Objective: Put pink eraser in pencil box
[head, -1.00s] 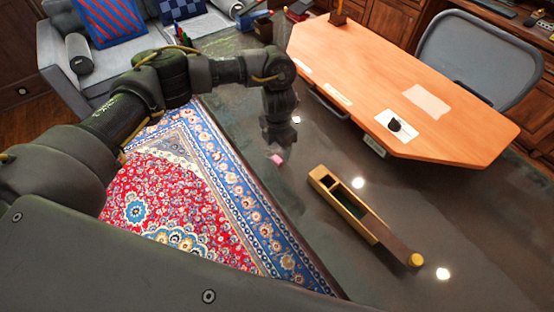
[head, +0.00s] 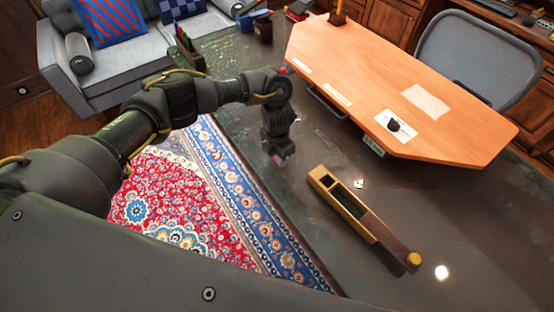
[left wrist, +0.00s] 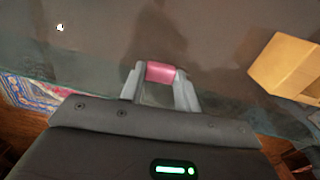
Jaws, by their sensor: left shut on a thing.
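The pink eraser (left wrist: 161,72) is between the two fingers of my left gripper (left wrist: 160,78), which is shut on it. In the head view my left gripper (head: 278,156) points down over the dark glossy surface, with a bit of pink eraser showing at its tip. The pencil box (head: 345,196) is a long yellow wooden box to the right of the gripper, its dark lid slid partly off toward the lower right and its inside partly open. One end of it also shows at the right of the left wrist view (left wrist: 281,66). My right gripper is not in view.
An orange wooden desk board (head: 370,90) with papers lies behind and right of the box. A patterned rug (head: 190,205) lies on the floor at left. The dark surface (head: 310,225) between gripper and box looks clear.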

